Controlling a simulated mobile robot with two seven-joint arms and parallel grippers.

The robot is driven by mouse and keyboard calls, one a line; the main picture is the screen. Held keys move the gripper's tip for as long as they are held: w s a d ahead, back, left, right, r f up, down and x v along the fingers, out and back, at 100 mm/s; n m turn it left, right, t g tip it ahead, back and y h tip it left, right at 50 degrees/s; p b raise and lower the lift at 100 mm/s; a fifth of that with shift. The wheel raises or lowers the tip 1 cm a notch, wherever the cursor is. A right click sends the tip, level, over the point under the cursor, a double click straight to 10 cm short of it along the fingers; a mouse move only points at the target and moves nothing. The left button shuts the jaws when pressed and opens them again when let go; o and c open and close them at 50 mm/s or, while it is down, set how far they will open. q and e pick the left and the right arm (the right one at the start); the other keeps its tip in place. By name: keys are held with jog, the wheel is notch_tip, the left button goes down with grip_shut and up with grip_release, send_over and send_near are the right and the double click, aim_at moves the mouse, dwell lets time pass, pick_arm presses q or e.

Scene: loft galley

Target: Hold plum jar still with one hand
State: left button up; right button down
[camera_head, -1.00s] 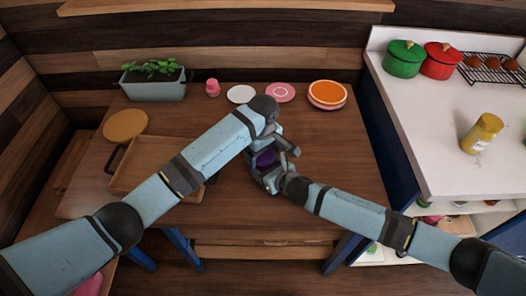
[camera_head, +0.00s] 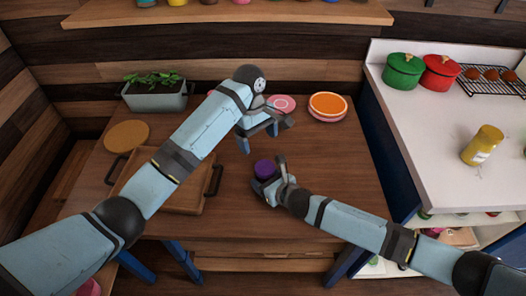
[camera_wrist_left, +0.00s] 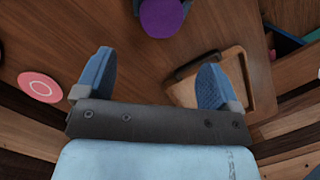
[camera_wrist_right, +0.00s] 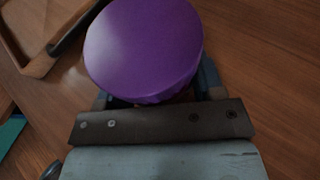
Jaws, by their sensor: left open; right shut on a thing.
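The plum jar (camera_head: 265,169) stands on the wooden table, its round purple lid facing up. My right gripper (camera_head: 272,184) is shut on the jar from the front right. In the right wrist view the purple lid (camera_wrist_right: 145,48) fills the space over the fingers and hides their tips. My left gripper (camera_head: 262,138) is open and empty, behind and above the jar, apart from it. In the left wrist view its two fingers are spread wide (camera_wrist_left: 152,82), with the purple lid (camera_wrist_left: 162,17) beyond them.
A wooden tray (camera_head: 185,208) with dark handles lies left of the jar. A planter (camera_head: 155,100), a round board (camera_head: 126,136), a pink plate (camera_head: 282,103) and an orange plate (camera_head: 328,105) are farther back. The white counter (camera_head: 440,150) stands right; the table right of the jar is clear.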

aim_at(264, 166)
pick_arm(q)
jog(key=r, duration=0.2)
jog(key=w+a, duration=0.1)
jog(key=shift+r+g+h, duration=0.4)
jog(key=shift+s, duration=0.1)
jog(key=x, duration=1.2)
jog(key=c, duration=1.1)
jog(key=m+y, duration=0.1)
jog(key=m, duration=0.5)
jog(key=shift+d+m+g+y, duration=0.2)
jog(key=shift+m+g+y, duration=0.1)
jog(key=shift+g+y, duration=0.1)
